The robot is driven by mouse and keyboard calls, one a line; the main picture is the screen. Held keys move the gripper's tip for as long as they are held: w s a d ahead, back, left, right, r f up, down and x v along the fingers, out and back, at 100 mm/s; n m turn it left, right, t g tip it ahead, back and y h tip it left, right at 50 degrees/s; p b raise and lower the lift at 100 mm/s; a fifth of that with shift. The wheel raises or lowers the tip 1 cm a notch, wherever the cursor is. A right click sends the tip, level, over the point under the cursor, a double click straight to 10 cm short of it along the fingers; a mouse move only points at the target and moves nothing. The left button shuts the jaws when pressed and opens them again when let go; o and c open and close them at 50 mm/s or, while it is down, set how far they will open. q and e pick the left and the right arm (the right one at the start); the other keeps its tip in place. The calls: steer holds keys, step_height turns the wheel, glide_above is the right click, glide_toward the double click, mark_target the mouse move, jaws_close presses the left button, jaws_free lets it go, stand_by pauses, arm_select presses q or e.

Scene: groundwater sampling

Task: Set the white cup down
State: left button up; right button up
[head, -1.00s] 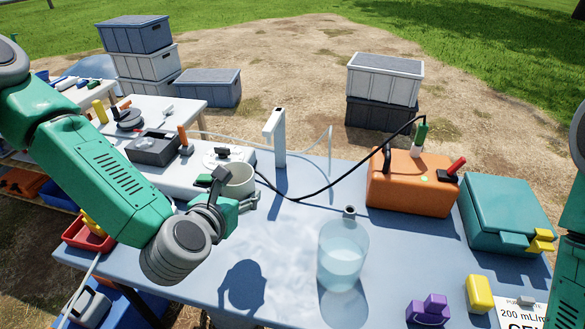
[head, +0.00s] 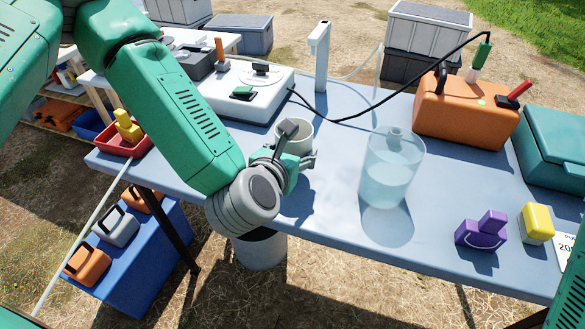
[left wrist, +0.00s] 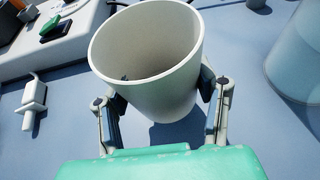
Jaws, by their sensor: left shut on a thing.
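The white cup (head: 296,136) is held upright in my left gripper (head: 288,158), over the blue table (head: 325,212). In the left wrist view the cup (left wrist: 150,62) sits between the two fingers of the left gripper (left wrist: 160,108), which press on its sides. Its open mouth faces up and toward the camera, and the inside looks empty. My right gripper is not in view; only green arm parts show at the right edge.
A clear jar (head: 390,172) of water stands right of the cup. A white device (head: 240,98) lies behind it, beside a white post (head: 319,58). An orange case (head: 465,108), purple block (head: 482,232) and yellow block (head: 537,223) are at the right. The table's front edge is near.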

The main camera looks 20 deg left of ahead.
arm_select(q)
steer(key=f, duration=0.1)
steer(key=a+f, duration=0.1)
steer(key=f+b, duration=0.1)
steer(key=f, duration=0.1)
steer(key=shift+a, duration=0.25)
steer(key=shift+d+r, duration=0.1)
steer(key=shift+d, duration=0.35)
steer(key=o, duration=1.2)
steer(key=shift+d, duration=0.15)
steer(key=shift+a, duration=0.25)
steer(key=shift+s+a, duration=0.1)
steer(key=shift+a, duration=0.05)
steer(key=p+v, duration=0.1)
steer(key=v, duration=0.8)
steer(key=shift+d+p, duration=0.25)
steer(key=shift+p, duration=0.05)
steer(key=p, duration=0.1)
steer(key=s+r+p, duration=0.1)
steer(key=p, duration=0.1)
steer(key=shift+s+a+r+p, duration=0.1)
steer(key=shift+s+a+p, duration=0.05)
steer(key=shift+s+p, duration=0.2)
steer(key=shift+s+a+p, duration=0.1)
steer(key=shift+s+p, duration=0.35)
steer(key=shift+p, duration=0.05)
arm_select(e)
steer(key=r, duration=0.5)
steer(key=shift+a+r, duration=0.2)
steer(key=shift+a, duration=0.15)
